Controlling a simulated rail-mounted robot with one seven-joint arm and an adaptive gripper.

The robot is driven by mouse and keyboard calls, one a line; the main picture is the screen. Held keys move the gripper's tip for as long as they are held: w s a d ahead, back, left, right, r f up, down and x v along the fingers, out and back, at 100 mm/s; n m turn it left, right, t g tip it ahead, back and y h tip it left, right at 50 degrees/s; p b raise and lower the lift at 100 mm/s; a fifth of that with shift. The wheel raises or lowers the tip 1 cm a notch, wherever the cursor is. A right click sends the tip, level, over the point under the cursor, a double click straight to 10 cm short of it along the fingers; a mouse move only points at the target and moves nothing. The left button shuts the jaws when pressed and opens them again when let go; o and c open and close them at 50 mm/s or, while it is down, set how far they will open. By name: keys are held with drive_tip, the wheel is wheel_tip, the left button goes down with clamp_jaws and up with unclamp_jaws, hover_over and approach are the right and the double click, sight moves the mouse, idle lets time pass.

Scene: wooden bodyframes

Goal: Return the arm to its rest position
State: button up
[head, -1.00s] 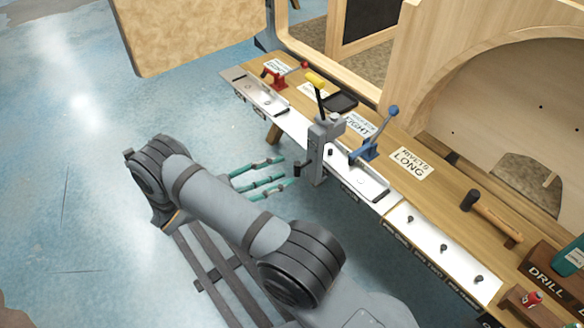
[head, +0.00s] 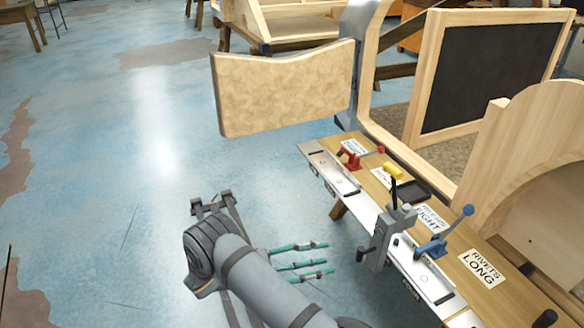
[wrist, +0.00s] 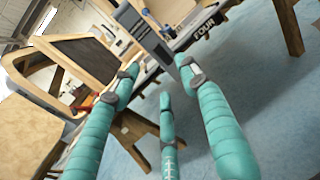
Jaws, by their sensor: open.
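My gripper (head: 300,262) has several teal fingers. In the head view they stretch right from behind my grey arm, spread apart with nothing between them, left of the workbench (head: 466,318). In the wrist view my gripper (wrist: 160,90) shows its teal fingers spread and empty, pointing toward the bench's underside and a grey post. My arm is folded low over the floor beside the bench. The wrist end of my gripper is hidden behind the arm link in the head view.
The bench holds a red clamp (head: 353,158), a blue-handled clamp (head: 432,248), a grey lever tool (head: 388,235) and a RIVETS LONG label (head: 482,270). A wooden panel (head: 285,88) and frames stand behind. Blue floor (head: 120,180) to the left is clear.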

sight(360, 254)
drive_tip(key=d, duration=0.3)
drive_tip(key=w+d, duration=0.1)
drive_tip(key=d, duration=0.6)
drive_tip(key=shift+w+d, duration=0.2)
drive_tip(key=shift+w, duration=0.05)
drive_tip(key=shift+s+d+f+b, duration=0.1)
drive_tip(key=shift+d+f+b, duration=0.1)
drive_tip(key=shift+b, duration=0.15)
drive_tip(key=shift+s+a+r, duration=0.1)
drive_tip(key=shift+a, duration=0.6)
drive_tip(key=shift+s+a+r, duration=0.1)
drive_tip(key=shift+a, duration=0.6)
